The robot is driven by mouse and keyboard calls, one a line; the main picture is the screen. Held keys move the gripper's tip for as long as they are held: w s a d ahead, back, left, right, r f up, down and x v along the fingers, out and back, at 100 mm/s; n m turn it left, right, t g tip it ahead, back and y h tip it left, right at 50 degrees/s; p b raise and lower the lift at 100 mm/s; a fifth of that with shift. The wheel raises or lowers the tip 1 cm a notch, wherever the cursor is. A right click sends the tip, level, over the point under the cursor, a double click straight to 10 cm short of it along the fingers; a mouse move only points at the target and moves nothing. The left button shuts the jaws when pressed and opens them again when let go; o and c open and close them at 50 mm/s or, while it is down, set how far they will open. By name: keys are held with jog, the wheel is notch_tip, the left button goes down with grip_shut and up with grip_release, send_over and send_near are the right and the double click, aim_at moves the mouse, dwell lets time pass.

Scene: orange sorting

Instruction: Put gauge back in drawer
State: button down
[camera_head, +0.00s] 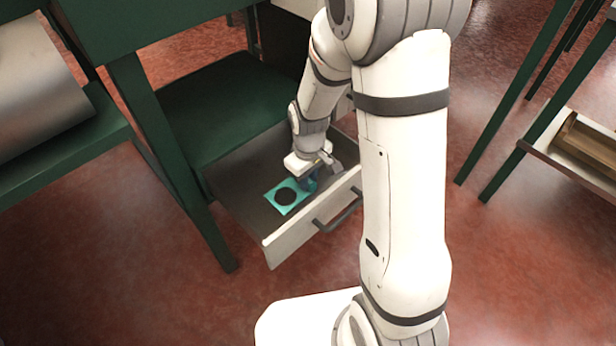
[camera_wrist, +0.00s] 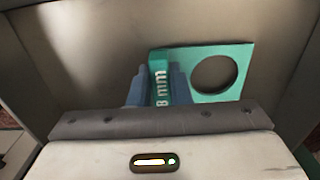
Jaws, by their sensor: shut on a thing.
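The gauge (camera_head: 280,200) is a flat teal plate with a round hole and a narrower handle. In the wrist view the gauge (camera_wrist: 244,62) has its handle, marked with white lettering ending in "8 mm", between the two blue fingers of my gripper (camera_wrist: 158,88). My gripper (camera_head: 309,182) is shut on the handle, inside the open drawer (camera_head: 290,240). The drawer is grey inside with a white front and a dark handle. The plate is over or on the drawer floor; I cannot tell whether it touches. My arm hides part of the drawer's right side.
A dark green bench frame (camera_head: 155,140) with a green shelf stands around the drawer. A metal cylinder (camera_head: 35,85) lies on a green shelf at the left. A wooden tray (camera_head: 590,145) sits at the right. The red floor is open in front of the drawer.

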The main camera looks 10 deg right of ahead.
jog(key=shift+f+b, duration=0.45)
jog(key=shift+f, duration=0.15)
dwell(0.8)
jog(key=c, duration=1.3)
grip_release()
jog(key=shift+o, duration=0.8)
jog(key=shift+o, duration=1.4)
jog(key=shift+r+p, duration=3.3)
jog(key=shift+r, duration=0.75)
